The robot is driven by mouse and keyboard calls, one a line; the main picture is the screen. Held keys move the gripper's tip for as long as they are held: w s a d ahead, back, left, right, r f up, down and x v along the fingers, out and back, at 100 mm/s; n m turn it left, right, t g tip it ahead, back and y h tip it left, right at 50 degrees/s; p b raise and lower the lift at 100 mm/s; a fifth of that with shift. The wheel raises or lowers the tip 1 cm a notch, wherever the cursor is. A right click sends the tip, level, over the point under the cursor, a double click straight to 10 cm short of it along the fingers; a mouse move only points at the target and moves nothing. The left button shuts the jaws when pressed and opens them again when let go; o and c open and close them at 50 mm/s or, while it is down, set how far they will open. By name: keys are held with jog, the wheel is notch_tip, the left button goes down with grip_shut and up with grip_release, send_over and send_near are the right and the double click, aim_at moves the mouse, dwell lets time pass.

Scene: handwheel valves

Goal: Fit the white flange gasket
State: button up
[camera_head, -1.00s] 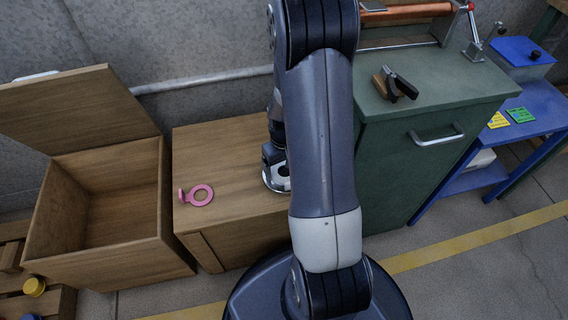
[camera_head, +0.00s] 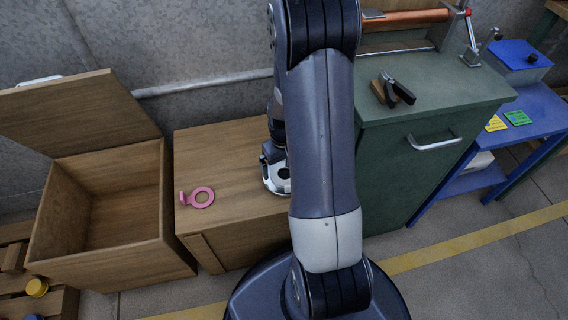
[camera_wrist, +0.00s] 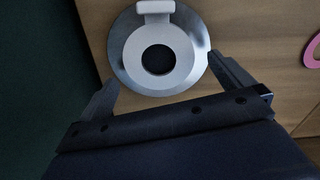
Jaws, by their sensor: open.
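The white flange gasket (camera_wrist: 185,60), a ring with a white tab at its far side, lies on a round grey metal flange (camera_wrist: 117,42) in the wrist view. A dark hole shows through its middle. The gasket looks roughly centred on the flange. My gripper (camera_wrist: 162,70) is open and empty, with one fingertip on each side of the flange's near part; whether the fingers touch it, I cannot tell. In the head view the flange (camera_head: 270,186) sits on the wooden cabinet (camera_head: 225,155), partly hidden by my arm.
A pink ring with a tab (camera_head: 203,197) lies on the cabinet's left part. An open wooden box (camera_head: 100,262) stands left of it. A green cabinet (camera_head: 425,110) with a clamp (camera_head: 396,90) on top stands to the right, then a blue table (camera_head: 540,108).

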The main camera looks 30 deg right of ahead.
jog(key=shift+r+p, duration=1.1)
jog(key=shift+r, duration=0.55)
notch_tip(320, 180, up, 11)
jog(key=p, duration=0.3)
jog(key=shift+f, duration=0.15)
jog(key=shift+f, duration=0.1)
notch_tip(320, 180, down, 13)
jog(key=b, duration=0.4)
jog(key=shift+b, duration=0.4)
jog(key=shift+r, duration=0.2)
